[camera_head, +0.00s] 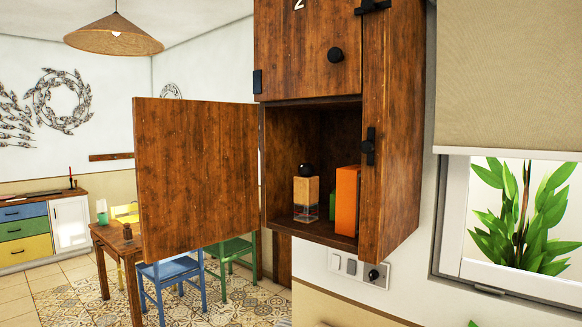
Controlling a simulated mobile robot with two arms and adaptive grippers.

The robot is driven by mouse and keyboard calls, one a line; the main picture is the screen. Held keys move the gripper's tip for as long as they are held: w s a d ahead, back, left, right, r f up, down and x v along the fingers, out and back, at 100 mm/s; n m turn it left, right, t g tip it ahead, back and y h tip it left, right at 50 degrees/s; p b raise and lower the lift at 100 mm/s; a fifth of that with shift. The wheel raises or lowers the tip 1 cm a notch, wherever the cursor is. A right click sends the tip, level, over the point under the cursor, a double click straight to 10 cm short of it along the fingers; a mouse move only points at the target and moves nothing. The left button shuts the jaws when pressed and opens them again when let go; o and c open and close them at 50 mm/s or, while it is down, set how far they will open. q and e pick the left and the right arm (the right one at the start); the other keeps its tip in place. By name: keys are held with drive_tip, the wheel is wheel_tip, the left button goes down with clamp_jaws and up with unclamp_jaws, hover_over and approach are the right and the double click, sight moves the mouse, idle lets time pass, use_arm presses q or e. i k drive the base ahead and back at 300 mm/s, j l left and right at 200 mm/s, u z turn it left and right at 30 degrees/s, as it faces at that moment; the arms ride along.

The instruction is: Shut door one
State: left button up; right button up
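A brown wooden wall cabinet (400,130) hangs at the middle right. Its lower compartment is open, and the lower door (195,175) is swung wide out to the left. No number shows on the face of this door that I see. The upper door (300,55) is shut, with a black round knob and a white "2" at its top edge. Inside the open compartment stand a jar (306,195) with a black round top, an orange box (346,200) and a partly hidden green thing. Neither of my grippers is in view.
A window (510,220) with a beige blind (510,75) is to the right of the cabinet. A wall socket panel (358,268) is below it. A wooden table (118,240) with coloured chairs stands behind the open door. The air in front of the cabinet is clear.

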sight(196, 161)
drive_tip(key=i+j+z, duration=0.15)
drive_tip(key=j+z, duration=0.25)
drive_tip(key=i+j+z, duration=0.15)
drive_tip(key=z, duration=0.3)
drive_tip(key=j+z, duration=0.9)
drive_tip(key=j, duration=0.5)
drive_tip(key=k+j, duration=0.1)
drive_tip(key=j, duration=0.5)
drive_tip(key=j+z, duration=0.15)
drive_tip(key=j, duration=0.45)
drive_tip(key=k+j+z, duration=0.1)
drive_tip(key=j, duration=0.45)
